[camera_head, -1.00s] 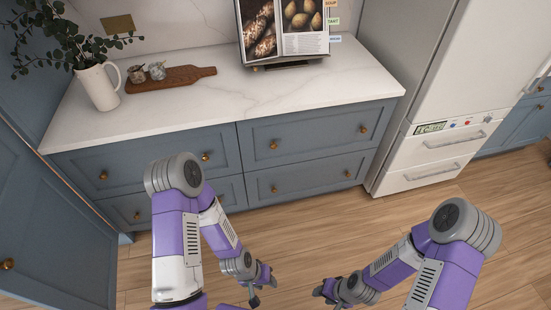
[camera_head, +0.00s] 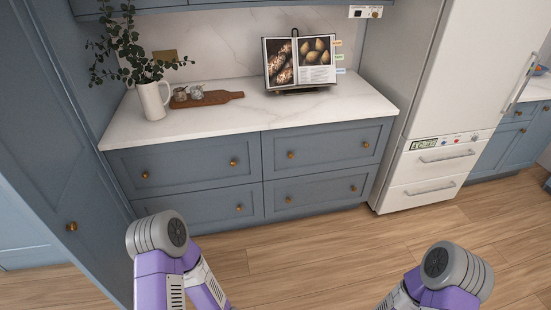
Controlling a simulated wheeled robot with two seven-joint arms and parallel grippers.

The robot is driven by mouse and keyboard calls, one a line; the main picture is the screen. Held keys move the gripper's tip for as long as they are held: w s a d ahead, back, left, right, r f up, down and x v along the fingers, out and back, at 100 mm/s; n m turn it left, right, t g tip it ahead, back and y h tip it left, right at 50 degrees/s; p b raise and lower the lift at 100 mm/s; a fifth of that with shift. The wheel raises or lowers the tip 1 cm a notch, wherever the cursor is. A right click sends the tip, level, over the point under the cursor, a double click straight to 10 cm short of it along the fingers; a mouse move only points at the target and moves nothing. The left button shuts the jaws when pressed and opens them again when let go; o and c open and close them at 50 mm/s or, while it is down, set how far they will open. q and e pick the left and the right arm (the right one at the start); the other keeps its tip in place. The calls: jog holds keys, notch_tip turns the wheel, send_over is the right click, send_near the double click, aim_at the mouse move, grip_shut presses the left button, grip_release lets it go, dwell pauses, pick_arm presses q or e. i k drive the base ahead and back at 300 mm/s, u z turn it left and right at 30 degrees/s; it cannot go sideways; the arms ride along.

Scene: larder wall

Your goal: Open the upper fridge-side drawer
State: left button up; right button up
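The upper fridge-side drawer (camera_head: 328,148) is the upper blue-grey drawer on the right of the counter unit, beside the fridge. It is closed, its front flush with the unit. It has two round brass knobs, a left one (camera_head: 291,155) and a right one (camera_head: 365,145). The lower fridge-side drawer (camera_head: 325,190) below it is also closed. My arms show only at the bottom of the view, in front of the unit and apart from it. Both of my grippers are below the picture's edge.
The white fridge (camera_head: 435,100) stands right of the unit. A tall blue cabinet door (camera_head: 60,130) stands at the left. A jug with leaves (camera_head: 153,100), a board (camera_head: 220,97) and a cookbook (camera_head: 301,62) are on the counter (camera_head: 250,116). The wooden floor (camera_head: 320,257) in front is clear.

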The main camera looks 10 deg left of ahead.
aim_at(294, 150)
jog(key=u, duration=0.95)
jog(key=i, duration=1.8)
jog(key=z, duration=0.4)
